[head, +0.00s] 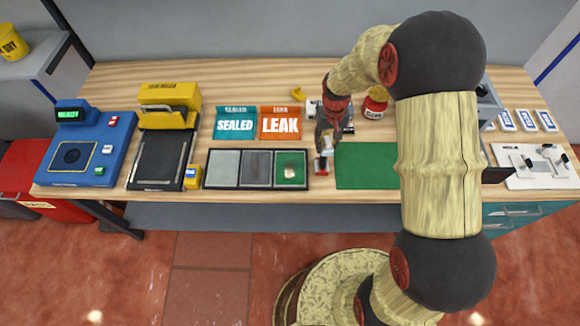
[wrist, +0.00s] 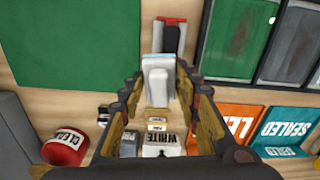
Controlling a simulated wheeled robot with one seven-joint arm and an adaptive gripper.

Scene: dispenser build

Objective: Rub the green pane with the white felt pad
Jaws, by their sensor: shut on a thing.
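The green pane (head: 291,168) is the right one of three panes in a dark frame and has a pale smudge on it. It also shows in the wrist view (wrist: 233,38). My gripper (head: 326,145) is just right of the pane frame, pointing down. In the wrist view my gripper (wrist: 160,72) is shut on a white piece (wrist: 157,85), which looks like the felt pad. The pad shows in the head view (head: 322,162) too, apart from the pane. Its underside is hidden, and I cannot tell whether it touches the table.
A red-and-dark item (wrist: 172,38) lies close by the pad. A green mat (head: 365,165) lies right of it. A box marked WHITE (wrist: 164,143), a red tub (head: 376,102), and the LEAK (head: 281,122) and SEALED (head: 235,122) cards stand behind.

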